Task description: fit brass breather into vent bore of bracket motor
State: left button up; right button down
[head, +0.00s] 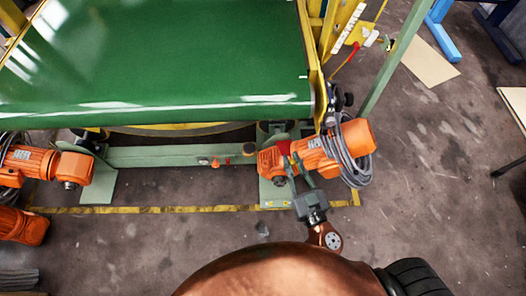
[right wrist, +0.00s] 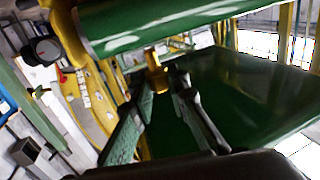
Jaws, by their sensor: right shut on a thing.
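An orange motor (head: 345,139) with a coil of grey cable (head: 350,160) sits at the right end of the green conveyor's frame. Its vent bore cannot be made out. My right gripper (head: 294,161) reaches up from below in the head view, its fingers in front of the motor's left part. In the right wrist view, its fingers (right wrist: 166,78) are shut on the small brass breather (right wrist: 156,75), held at their tips. The breather is not distinguishable in the head view. Whether it touches the motor cannot be told. My left gripper is not in view.
The green conveyor belt (head: 160,60) fills the upper left. A yellow post (head: 314,60) and a green post (head: 393,62) rise beside the motor. Other orange motors (head: 40,163) stand at the far left. The floor on the right is mostly clear.

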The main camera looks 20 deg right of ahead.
pick_arm(q)
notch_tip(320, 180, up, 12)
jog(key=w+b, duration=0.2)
jog(key=b, duration=0.6)
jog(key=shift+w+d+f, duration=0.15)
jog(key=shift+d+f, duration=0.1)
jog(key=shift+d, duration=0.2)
pick_arm(e)
jog(key=w+f+n+y, duration=0.2)
jog(key=w+f+y, duration=0.1)
jog(key=w+f, duration=0.4)
jog(key=w+f+n+g+y, duration=0.1)
jog(key=w+f, duration=0.6)
jog(key=f, duration=0.7)
jog(key=w+a+f+n+g+y, duration=0.1)
jog(key=w+f+n+y, duration=0.1)
jog(key=w+f+y, duration=0.2)
jog(key=w+f, duration=0.3)
jog(key=f, duration=0.4)
jog(key=shift+w+n+y, duration=0.4)
jog(key=shift+a+f, duration=0.1)
